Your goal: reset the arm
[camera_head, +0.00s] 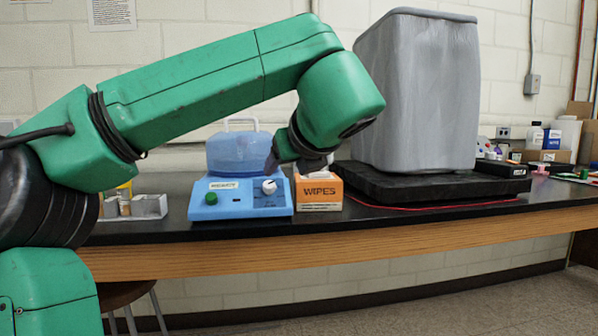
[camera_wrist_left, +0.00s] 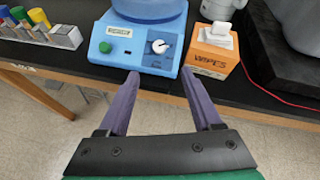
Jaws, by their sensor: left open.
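My left arm, green with dark joints, reaches in from the left in the head view and bends down at the wrist. My left gripper (camera_head: 274,160) hangs in front of the blue benchtop device; its fingers are hard to make out there. In the left wrist view the gripper (camera_wrist_left: 160,78) has two purple fingers spread apart with nothing between them. Its fingertips point at the front edge of the blue device (camera_head: 225,208), which has a green knob, a white dial and a translucent domed lid. My right gripper is in neither view.
An orange wipes box (camera_head: 318,194) stands right of the device. A grey-covered tall object (camera_head: 418,90) sits on a black base (camera_head: 430,183) farther right. A small rack (camera_head: 148,206) with vials is on the left. A red cord lies on the black bench (camera_head: 400,214); a stool is below.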

